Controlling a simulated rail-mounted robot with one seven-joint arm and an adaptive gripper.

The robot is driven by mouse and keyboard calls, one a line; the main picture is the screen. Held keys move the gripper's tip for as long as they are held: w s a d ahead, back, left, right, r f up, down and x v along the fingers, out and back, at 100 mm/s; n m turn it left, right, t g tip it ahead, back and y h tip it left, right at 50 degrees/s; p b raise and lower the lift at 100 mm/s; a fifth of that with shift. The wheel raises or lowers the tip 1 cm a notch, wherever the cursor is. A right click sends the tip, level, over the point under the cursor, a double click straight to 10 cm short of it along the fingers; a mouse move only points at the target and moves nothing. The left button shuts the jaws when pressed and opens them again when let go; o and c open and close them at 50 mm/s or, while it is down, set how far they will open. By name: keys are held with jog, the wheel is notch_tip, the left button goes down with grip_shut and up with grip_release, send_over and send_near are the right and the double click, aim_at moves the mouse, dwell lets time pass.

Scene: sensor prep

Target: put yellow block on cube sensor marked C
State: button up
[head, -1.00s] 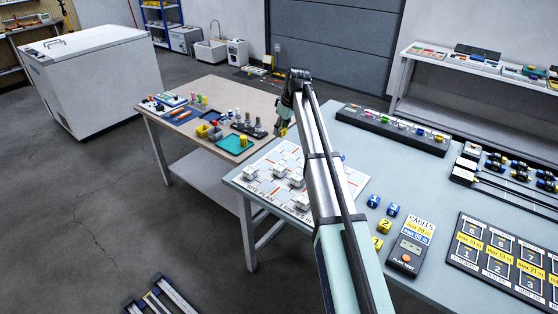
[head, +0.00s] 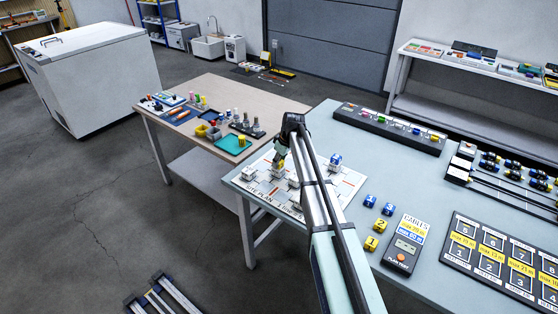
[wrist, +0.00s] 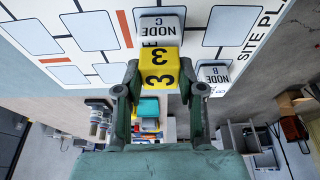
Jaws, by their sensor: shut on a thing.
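In the wrist view, the yellow block (wrist: 159,68) marked 3 sits between the two fingertips of my gripper (wrist: 158,80), which is shut on it. The white cube sensor marked C (wrist: 157,32) is just beyond the block, which overlaps its near edge. Whether they touch cannot be told. The cube sensor marked B (wrist: 214,74) is to the right. In the head view, my gripper (head: 279,158) is low over the site plan board (head: 330,187), and my arm hides part of the board.
A white cube (head: 249,173) stands at the board's left, and another with a blue block (head: 335,159) at its right rear. Loose blue blocks (head: 388,209) and yellow blocks (head: 371,243) lie near a meter (head: 404,246). A wooden table (head: 205,105) with trays stands behind left.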

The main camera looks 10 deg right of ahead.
jog(key=shift+f, duration=0.2)
jog(key=shift+f, duration=0.1)
jog(key=shift+f, duration=0.1)
jog(key=o, duration=1)
jog(key=b+v, duration=0.2)
jog(key=v, duration=1)
jog(key=shift+s+r+b, duration=0.1)
jog(key=shift+r+b, duration=0.1)
jog(key=shift+b, duration=0.2)
